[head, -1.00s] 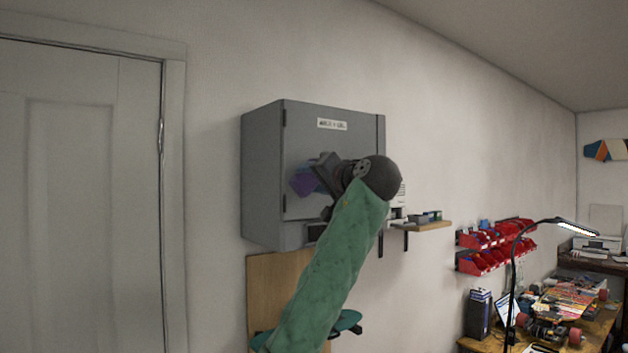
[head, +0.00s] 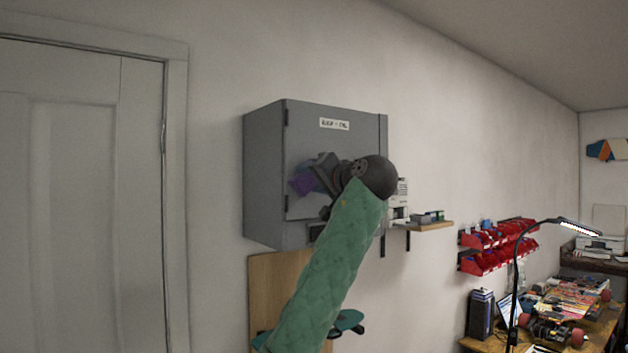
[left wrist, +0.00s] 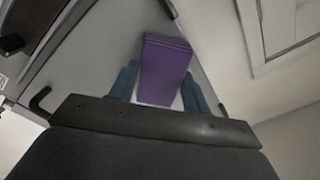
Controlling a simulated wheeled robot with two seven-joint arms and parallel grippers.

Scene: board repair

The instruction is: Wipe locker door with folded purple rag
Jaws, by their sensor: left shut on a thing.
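The grey locker (head: 263,175) hangs on the wall, its door (head: 352,146) shut, with a small white label near the top. My left gripper (head: 318,178) is in front of the door's left part, its arm in a green padded sleeve. It is shut on the folded purple rag (head: 302,182). In the left wrist view the purple rag (left wrist: 164,70) sits between the two bluish fingers, with the grey locker surface behind it. I cannot tell whether the rag touches the door. My right gripper is not in view.
A small shelf (head: 428,226) with items is on the wall right of the locker. Red bins (head: 490,262) hang farther right, above a cluttered workbench (head: 590,334) with a lamp. A white room door (head: 85,200) is at left.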

